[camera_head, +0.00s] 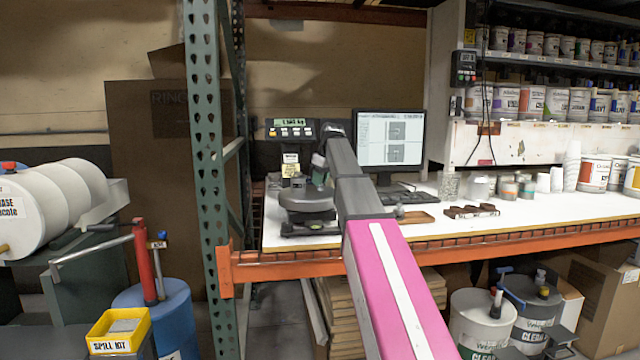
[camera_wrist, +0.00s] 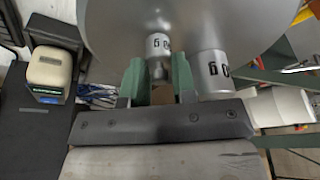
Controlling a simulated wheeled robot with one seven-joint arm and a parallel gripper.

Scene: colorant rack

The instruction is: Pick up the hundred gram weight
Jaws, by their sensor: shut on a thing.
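In the wrist view, my gripper (camera_wrist: 158,82) has its two green fingers closed around a small silver weight (camera_wrist: 158,46). Its label shows upside down, with a "g" and a zero; the full number is cut off. A larger silver weight (camera_wrist: 210,72) stands just right of the fingers, its label also partly readable. A wide grey round surface (camera_wrist: 110,25) fills the top of the wrist view. In the head view, my arm reaches over the table to the scale (camera_head: 307,198), and the held weight cannot be made out.
The scale's display (camera_head: 291,129) stands behind it. A monitor (camera_head: 390,140) and keyboard stand right of my arm. A wooden tray (camera_head: 414,217), a brown rack (camera_head: 471,211) and cups are on the white table (camera_head: 520,209). A green post (camera_head: 203,150) rises at left.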

